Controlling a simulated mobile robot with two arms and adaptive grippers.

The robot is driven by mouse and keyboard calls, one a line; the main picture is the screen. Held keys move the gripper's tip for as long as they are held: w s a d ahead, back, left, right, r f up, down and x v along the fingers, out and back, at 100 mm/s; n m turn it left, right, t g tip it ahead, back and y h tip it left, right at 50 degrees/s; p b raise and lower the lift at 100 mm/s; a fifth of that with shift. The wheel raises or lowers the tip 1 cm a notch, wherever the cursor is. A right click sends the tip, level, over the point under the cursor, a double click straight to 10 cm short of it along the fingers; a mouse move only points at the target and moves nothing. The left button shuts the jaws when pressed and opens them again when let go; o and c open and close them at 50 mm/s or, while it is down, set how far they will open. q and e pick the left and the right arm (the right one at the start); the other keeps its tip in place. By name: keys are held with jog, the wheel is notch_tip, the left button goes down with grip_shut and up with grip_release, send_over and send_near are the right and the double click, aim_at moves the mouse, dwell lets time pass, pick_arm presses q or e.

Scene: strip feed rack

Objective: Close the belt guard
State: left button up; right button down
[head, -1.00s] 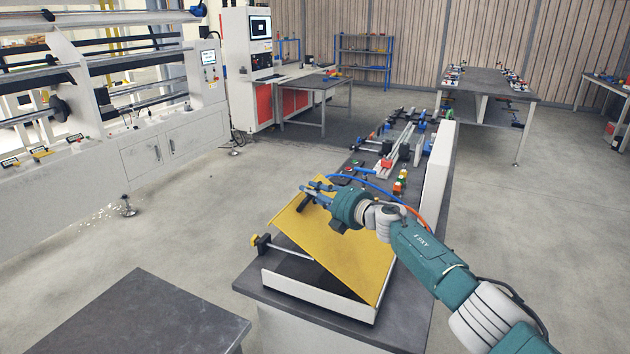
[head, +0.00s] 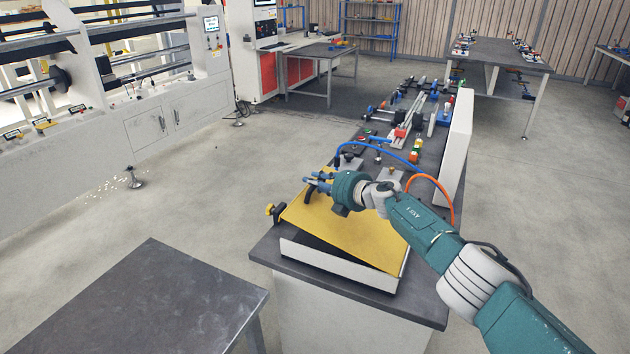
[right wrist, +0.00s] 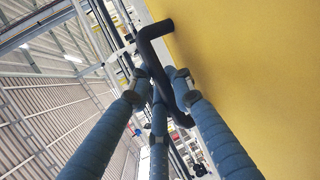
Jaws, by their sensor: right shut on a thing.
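The belt guard is a yellow panel (head: 345,233), tilted at a low angle over a white-sided frame (head: 338,265) on the dark bench top. A dark gap shows between the panel's near edge and the frame. My right gripper (head: 318,184) is at the panel's far left edge, shut on the black handle. In the right wrist view the blue fingers (right wrist: 160,90) close around the bent black handle (right wrist: 155,38), beside the yellow panel (right wrist: 250,70). My left gripper is not in view.
The bench (head: 425,303) carries several small parts, a blue hose (head: 375,140) and an orange hose (head: 441,190) behind the guard. A white upright panel (head: 455,140) stands along its right side. An empty dark table (head: 150,300) stands at the front left.

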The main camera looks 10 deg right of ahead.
jog(key=shift+s+f, duration=0.1)
jog(key=shift+f, duration=0.1)
jog(key=c, duration=1.7)
grip_release()
jog(key=shift+o, duration=0.6)
jog(key=shift+s+d+r, duration=0.1)
jog(key=shift+r, duration=0.1)
jog(key=shift+d, duration=0.1)
jog(key=shift+s+d+r, duration=0.3)
jog(key=shift+s+d, duration=0.05)
jog(key=shift+d, duration=0.05)
jog(key=shift+s+d, duration=0.1)
jog(key=shift+s, duration=0.3)
jog(key=v, duration=1)
